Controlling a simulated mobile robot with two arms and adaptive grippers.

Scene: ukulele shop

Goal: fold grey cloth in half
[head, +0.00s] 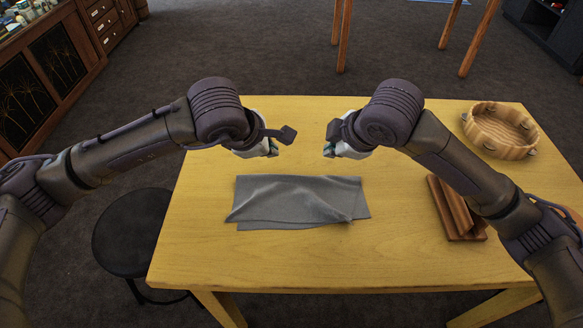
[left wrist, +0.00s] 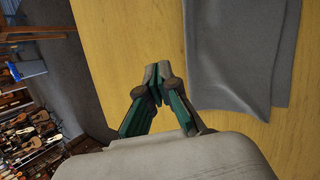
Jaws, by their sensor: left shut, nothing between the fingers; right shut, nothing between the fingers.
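The grey cloth (head: 296,198) lies on the yellow wooden table (head: 330,262), left of the table's middle. It is folded into a wide strip, with a slightly skewed upper layer and a lower layer showing at the near edge. In the left wrist view the cloth (left wrist: 232,60) shows two offset edges. My left gripper (head: 273,148) is shut and empty above the table, beyond the cloth's far edge. It also shows closed in the left wrist view (left wrist: 155,75), apart from the cloth. My right gripper (head: 328,149) is shut and empty, also beyond the far edge.
A round wooden tambourine-like ring (head: 500,130) lies at the table's far right corner. Brown wooden pieces (head: 456,208) lie at the right. A dark round stool (head: 132,232) stands left of the table. The table's near part is clear.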

